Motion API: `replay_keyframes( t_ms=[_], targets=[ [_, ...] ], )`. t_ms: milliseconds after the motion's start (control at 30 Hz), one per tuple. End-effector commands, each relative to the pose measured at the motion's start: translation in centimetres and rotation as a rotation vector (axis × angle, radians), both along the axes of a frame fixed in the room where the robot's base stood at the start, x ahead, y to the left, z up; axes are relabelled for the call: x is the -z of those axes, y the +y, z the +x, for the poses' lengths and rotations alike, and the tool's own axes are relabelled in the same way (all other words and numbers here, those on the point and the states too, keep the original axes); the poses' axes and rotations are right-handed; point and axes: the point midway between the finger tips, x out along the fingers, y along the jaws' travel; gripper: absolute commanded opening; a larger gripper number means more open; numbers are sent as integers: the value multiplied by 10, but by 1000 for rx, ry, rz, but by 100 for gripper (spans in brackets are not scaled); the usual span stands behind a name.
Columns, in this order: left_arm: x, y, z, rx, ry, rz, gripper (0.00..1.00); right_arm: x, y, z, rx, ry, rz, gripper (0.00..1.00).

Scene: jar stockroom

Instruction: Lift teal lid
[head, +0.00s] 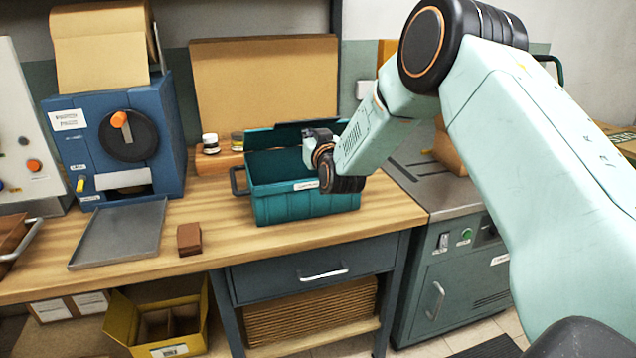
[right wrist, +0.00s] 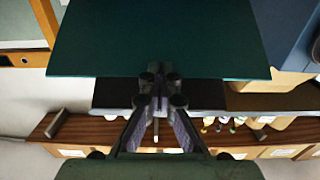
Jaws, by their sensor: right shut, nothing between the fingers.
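The teal crate (head: 300,208) stands on the wooden bench, with its dark inside partly showing. Its teal lid (head: 288,134) is raised at the back of the crate, seen as a narrow slanting panel. In the right wrist view the lid (right wrist: 160,38) looks like a broad dark teal panel across the top. My right gripper (head: 312,140) is over the crate beside the lid. In the right wrist view its fingertips (right wrist: 161,76) are together and empty at the panel's lower edge; I cannot tell whether they touch it. My left gripper is not in view.
A blue machine (head: 125,140) and a grey tray (head: 120,232) are at left. A brown block (head: 189,239) lies before the crate. Small jars (head: 210,143) stand behind it. Bare bench lies between the block and crate. A grey cabinet (head: 462,270) is at right.

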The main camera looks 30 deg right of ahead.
Motion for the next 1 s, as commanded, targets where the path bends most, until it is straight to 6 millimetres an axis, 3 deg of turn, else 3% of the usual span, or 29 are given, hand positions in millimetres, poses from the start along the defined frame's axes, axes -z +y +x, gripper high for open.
replay_keyframes(
  t_ms=[567, 1000],
  targets=[
    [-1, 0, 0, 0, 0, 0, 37, -6, -2, 8, 0, -1, 0, 0],
    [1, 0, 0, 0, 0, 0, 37, -19, -7, 30, 0, -1, -1, 0]
  ],
)
